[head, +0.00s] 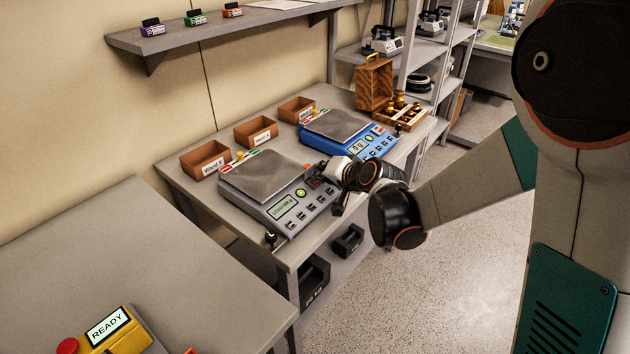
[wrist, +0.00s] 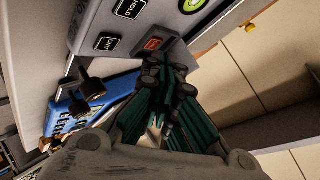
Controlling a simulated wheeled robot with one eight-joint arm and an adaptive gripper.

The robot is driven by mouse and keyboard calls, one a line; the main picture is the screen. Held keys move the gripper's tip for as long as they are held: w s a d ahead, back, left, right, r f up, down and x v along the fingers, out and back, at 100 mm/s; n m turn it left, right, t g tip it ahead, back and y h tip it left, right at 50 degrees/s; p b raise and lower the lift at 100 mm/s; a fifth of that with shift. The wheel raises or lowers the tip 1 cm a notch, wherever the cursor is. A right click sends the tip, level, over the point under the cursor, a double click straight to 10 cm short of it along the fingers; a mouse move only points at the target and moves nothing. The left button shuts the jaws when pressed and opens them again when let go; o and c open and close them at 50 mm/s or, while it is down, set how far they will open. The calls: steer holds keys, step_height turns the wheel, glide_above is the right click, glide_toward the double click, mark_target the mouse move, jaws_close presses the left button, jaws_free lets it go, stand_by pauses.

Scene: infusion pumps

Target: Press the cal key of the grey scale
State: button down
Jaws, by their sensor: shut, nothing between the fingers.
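The grey scale (head: 262,205) stands on the bench with a flat metal pan (head: 265,175), a lit display (head: 284,208) and several dark keys on its front. The red key's lettering is too small to read. My gripper (wrist: 168,82) is shut and empty, its tips close by the red key; contact cannot be told. In the head view my gripper (head: 318,181) is over the scale's right end.
A blue scale (head: 368,149) stands behind, near a wooden box (head: 375,84) and brass weights (head: 399,102). Brown bins (head: 206,160) line the wall side. A small dark knob on a stalk (head: 270,238) stands at the bench's front corner. The floor at right is clear.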

mark_target(326, 189)
steer(key=shift+d+r, duration=0.1)
steer(key=shift+r, duration=0.2)
steer(key=shift+r, duration=0.1)
steer(key=r+p, duration=0.2)
steer(key=r, duration=0.1)
steer(key=s+d+r+p, duration=0.1)
steer(key=shift+r+p, duration=0.3)
stand_by(0.8)
steer(key=s+d+r+n+g+h, duration=0.1)
steer(key=s+d+r, duration=0.3)
steer(key=s, duration=0.2)
steer(key=s+d+r+n+h, duration=0.1)
steer(key=s+d+r+h, duration=0.1)
steer(key=s+d+r, duration=0.3)
steer(key=s+d+f+n+g+h, duration=0.1)
steer(key=s+d, duration=0.3)
steer(key=s, duration=0.6)
steer(key=s+d+f+n+g+h, duration=0.1)
steer(key=s+d, duration=0.4)
steer(key=s, duration=0.5)
steer(key=shift+f+h, duration=0.2)
steer(key=shift+h, duration=0.5)
